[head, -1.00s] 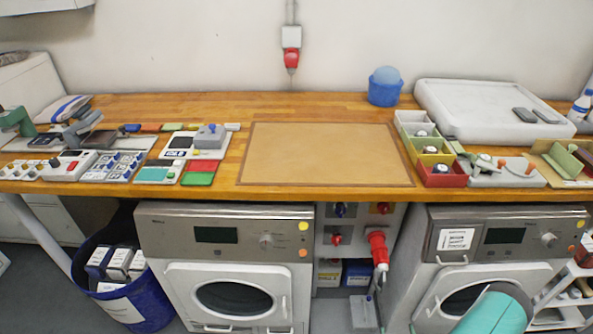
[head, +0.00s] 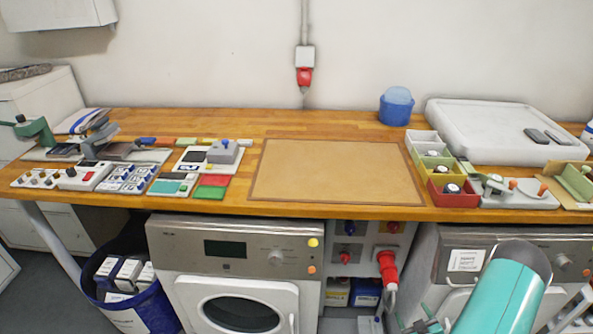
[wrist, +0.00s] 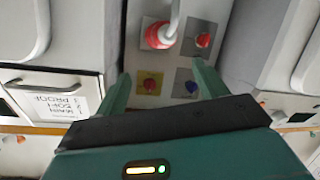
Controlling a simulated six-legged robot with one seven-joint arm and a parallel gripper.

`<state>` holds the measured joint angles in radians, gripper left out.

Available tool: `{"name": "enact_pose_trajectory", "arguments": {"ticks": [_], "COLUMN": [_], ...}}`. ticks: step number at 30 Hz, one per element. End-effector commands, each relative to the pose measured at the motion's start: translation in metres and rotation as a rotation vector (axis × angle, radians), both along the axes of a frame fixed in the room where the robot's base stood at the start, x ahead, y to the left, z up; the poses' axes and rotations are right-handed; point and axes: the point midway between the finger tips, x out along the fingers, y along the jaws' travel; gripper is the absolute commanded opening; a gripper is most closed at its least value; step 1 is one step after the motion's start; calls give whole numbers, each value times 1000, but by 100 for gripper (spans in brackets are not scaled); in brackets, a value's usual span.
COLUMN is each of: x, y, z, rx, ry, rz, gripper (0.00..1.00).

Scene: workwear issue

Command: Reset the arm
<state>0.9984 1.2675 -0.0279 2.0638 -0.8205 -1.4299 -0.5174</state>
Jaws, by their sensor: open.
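My gripper (wrist: 160,82) is open in the wrist view, its two green fingers apart with nothing between them. Beyond the fingers is a grey panel (wrist: 168,82) with red and blue knobs and a red plug (wrist: 160,35). In the head view my teal arm is at the lower right, in front of the right-hand machine (head: 465,262) and below the bench top. Small green parts of the arm's end show at the bottom edge there, mostly cut off.
The wooden bench (head: 330,122) carries a bare brown mat (head: 335,170), small coloured bins (head: 455,192), a blue tub (head: 396,108), a white tray (head: 490,125) and several devices at the left. A blue bin (head: 160,318) stands below. The mat area is clear.

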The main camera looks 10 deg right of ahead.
Motion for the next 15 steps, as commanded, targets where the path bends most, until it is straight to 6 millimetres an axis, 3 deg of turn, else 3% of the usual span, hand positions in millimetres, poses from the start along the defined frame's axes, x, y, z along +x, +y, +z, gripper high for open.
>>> {"name": "enact_pose_trajectory", "arguments": {"ticks": [1,7,15], "x": [16,61,106], "y": [-5,-13,1], "z": [17,72,160], "rx": [-22,-64,-91], "ry": [29,163,303], "rz": [14,20,-18], "gripper": [71,71,71]}}
